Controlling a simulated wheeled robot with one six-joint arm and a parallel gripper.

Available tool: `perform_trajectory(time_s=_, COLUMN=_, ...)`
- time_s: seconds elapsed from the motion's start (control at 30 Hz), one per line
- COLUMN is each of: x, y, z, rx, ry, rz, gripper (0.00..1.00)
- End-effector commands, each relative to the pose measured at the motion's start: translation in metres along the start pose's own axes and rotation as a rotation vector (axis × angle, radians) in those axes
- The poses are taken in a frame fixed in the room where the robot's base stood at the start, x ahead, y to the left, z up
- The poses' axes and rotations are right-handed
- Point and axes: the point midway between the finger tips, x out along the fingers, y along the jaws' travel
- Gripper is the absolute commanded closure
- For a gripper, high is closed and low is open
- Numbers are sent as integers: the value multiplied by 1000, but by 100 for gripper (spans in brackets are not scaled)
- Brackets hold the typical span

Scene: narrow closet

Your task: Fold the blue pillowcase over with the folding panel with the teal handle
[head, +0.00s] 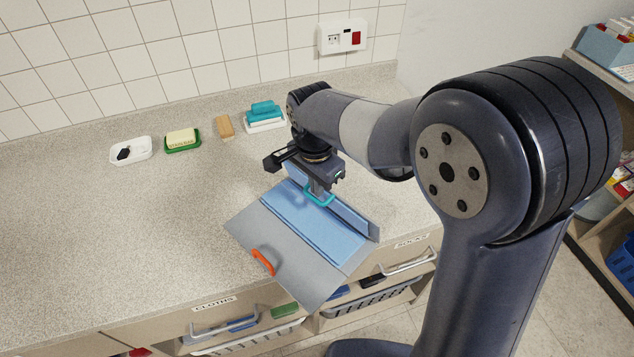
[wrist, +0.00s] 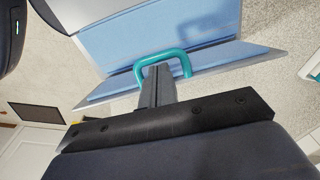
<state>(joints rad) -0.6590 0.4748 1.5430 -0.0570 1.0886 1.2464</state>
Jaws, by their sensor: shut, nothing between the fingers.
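The blue pillowcase (head: 305,218) lies on a grey folding board (head: 268,237) at the counter's front edge; it also shows in the wrist view (wrist: 170,30). The folding panel with the teal handle (head: 352,217) is on the board's right side and looks tilted up, with blue cloth along it. The teal handle (head: 319,197) sits at that panel; it also shows in the wrist view (wrist: 165,60). My gripper (head: 319,188) is shut and empty at the teal handle. Its fingers (wrist: 158,72) appear within the handle's loop; I cannot tell whether they touch it.
An orange handle (head: 263,262) is on the board's front-left panel. A white dish (head: 131,151), a green soap dish (head: 183,141), a brush (head: 225,126) and a teal stack (head: 264,116) stand along the back. Drawers (head: 225,325) are below the counter. The left counter is clear.

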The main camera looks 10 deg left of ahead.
Motion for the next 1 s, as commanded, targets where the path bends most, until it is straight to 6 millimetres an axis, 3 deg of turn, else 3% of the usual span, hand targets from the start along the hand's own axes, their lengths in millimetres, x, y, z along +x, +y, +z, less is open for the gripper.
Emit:
perform_trajectory(time_s=0.23, x=12, y=1, z=18, rx=-2, ry=-1, rz=1, gripper=100)
perform_trajectory(time_s=0.6, x=11, y=2, z=18, rx=0, ry=-6, rz=8, gripper=100)
perform_trajectory(time_s=0.9, x=-30, y=10, z=-15, rx=4, ry=0, rz=-4, gripper=100)
perform_trajectory(time_s=1.0, x=-48, y=9, z=-11, rx=-1, ry=4, rz=-12, gripper=100)
